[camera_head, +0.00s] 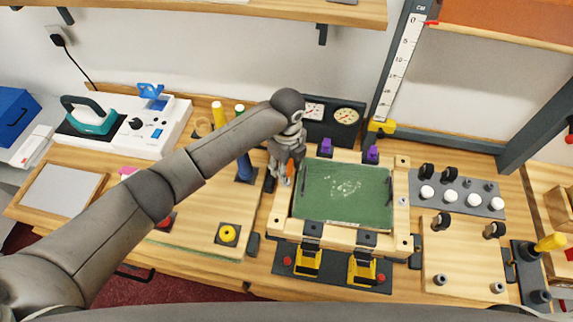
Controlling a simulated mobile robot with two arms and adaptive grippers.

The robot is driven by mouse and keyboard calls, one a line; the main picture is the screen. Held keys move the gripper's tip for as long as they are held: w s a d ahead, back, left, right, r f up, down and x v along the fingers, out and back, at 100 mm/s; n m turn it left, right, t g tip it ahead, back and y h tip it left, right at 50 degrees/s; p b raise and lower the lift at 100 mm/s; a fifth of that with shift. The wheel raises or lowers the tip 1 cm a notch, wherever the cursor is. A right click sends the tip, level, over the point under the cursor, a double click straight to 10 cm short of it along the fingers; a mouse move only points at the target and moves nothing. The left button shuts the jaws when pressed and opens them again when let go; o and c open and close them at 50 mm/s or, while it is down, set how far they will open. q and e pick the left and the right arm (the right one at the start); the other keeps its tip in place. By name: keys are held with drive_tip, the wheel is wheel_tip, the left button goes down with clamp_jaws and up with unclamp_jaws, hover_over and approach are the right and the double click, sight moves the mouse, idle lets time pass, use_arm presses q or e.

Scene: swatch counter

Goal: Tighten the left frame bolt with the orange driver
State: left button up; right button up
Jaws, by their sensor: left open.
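My left gripper (287,177) points down over the left side of the wooden frame (276,222) that surrounds a green board. It is open. An orange piece (290,168), which looks like the orange driver, shows at the fingers; my gripper covers most of it, and I cannot tell whether it stands between them or just behind. The left frame bolt cannot be made out; the gripper and wrist cover that part of the frame. Dark bolt heads show on the frame's right side (403,201). My right gripper is not in view.
Yellow clamps (308,261) stand at the frame's front edge, purple ones (326,147) at its back. Two gauges (346,116) are behind it. A blue-handled tool (244,166) stands left of the gripper. A peg rack (461,194) is on the right.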

use_arm(q)
drive_tip(key=n, duration=0.6)
drive_tip(key=shift+n, duration=0.4)
drive_tip(key=n, duration=0.3)
drive_tip(key=shift+d+n, duration=0.1)
drive_tip(key=shift+n, duration=0.3)
drive_tip(key=n, duration=0.4)
drive_tip(key=shift+w, duration=0.1)
